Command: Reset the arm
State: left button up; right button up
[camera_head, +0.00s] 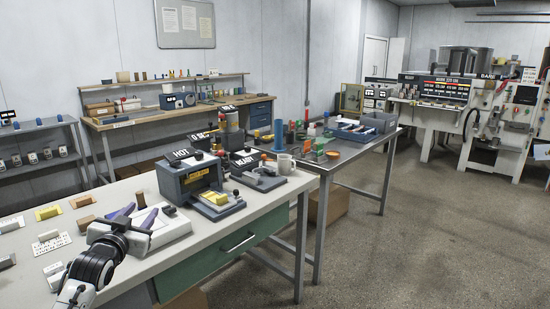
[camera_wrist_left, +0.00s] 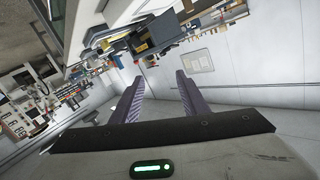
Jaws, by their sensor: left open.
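My left gripper (camera_head: 137,214) comes in at the lower left of the head view, above the near left part of the white-topped workbench (camera_head: 250,208). Its two purple-grey fingers are apart with nothing between them. The left wrist view shows the same open fingers (camera_wrist_left: 158,96), with the wall and the bench equipment beyond them at a tilt. The wrist looks rotated, since the room appears turned in that view. My right gripper is not in either view.
Small blocks, including a yellow one (camera_head: 48,213), lie at the left. A metal side table (camera_head: 362,180) adjoins. Floor at right is clear.

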pick_arm(q)
jog(key=s+d+f+g+h, duration=0.1)
jog(key=s+d+f, duration=0.35)
jog(key=f, duration=0.45)
jog(key=s+d+f+g+h, duration=0.1)
jog(key=s+d+f+g, duration=0.15)
jog(key=s+f, duration=0.5)
jog(key=s+d+f+g, duration=0.1)
jog(key=s+d+f, duration=0.3)
jog(key=s, duration=0.6)
jog(key=s+d+f+g+h, duration=0.1)
jog(key=s+d+f, duration=0.3)
jog(key=s+f, duration=0.4)
jog(key=s+d+f+g+h, duration=0.1)
jog(key=s+d+f, duration=0.4)
jog(key=s, duration=0.9)
jog(key=shift+s+f+g, duration=0.25)
jog(key=shift+f+g, duration=0.5)
jog(key=shift+g, duration=0.1)
